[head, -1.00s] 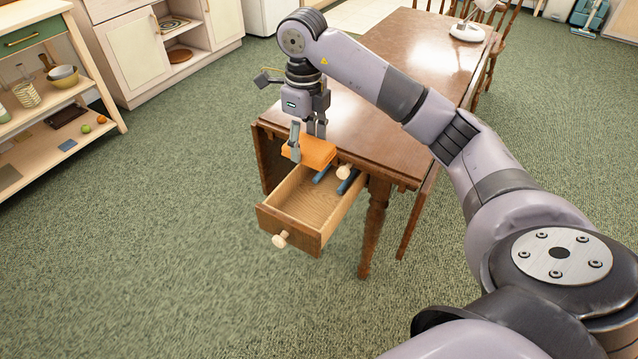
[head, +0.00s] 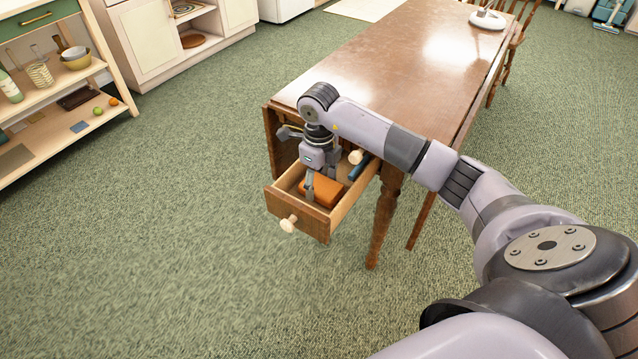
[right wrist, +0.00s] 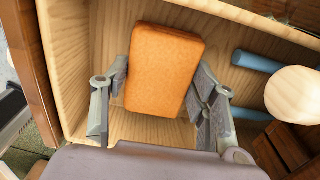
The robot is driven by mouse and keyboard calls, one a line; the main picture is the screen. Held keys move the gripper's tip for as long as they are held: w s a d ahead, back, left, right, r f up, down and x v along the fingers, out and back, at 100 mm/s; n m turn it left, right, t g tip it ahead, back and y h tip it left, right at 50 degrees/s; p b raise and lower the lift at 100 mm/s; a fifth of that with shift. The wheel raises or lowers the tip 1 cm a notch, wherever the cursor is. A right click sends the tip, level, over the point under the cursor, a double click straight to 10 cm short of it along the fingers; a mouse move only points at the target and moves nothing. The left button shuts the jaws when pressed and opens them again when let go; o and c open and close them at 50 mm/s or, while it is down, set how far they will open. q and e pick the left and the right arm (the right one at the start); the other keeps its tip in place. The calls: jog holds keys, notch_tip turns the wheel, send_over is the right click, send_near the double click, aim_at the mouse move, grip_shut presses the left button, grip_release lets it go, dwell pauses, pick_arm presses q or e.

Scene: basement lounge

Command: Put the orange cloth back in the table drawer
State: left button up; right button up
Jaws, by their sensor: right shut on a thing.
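The table drawer (head: 297,212) is pulled open at the near end of the brown table (head: 345,82). The orange cloth (head: 327,197), a folded block, is inside the drawer space, low between its walls. My right gripper (head: 321,187) reaches down into the drawer and is shut on the cloth. In the right wrist view, the fingers (right wrist: 158,84) press the cloth (right wrist: 165,65) from both sides, above the drawer's wooden floor. I cannot tell whether the cloth touches the floor. My left gripper is out of view.
Blue rod-like items (right wrist: 256,62) lie beside the cloth. A pale round knob (head: 355,157) is near the drawer's right side, and another knob (head: 288,224) is on its front. A shelf unit (head: 60,110) stands left. The green carpet in front is clear.

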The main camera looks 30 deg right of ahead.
aim_at(319, 184)
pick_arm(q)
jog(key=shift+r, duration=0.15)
pick_arm(e)
jog(key=shift+f, duration=0.3)
jog(key=shift+f, duration=0.1)
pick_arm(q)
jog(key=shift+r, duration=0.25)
pick_arm(e)
jog(key=o, duration=1.2)
pick_arm(q)
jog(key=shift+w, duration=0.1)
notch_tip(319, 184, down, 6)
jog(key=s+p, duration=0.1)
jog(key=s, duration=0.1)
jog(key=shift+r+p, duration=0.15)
jog(key=shift+p, duration=0.15)
pick_arm(e)
notch_tip(319, 184, up, 12)
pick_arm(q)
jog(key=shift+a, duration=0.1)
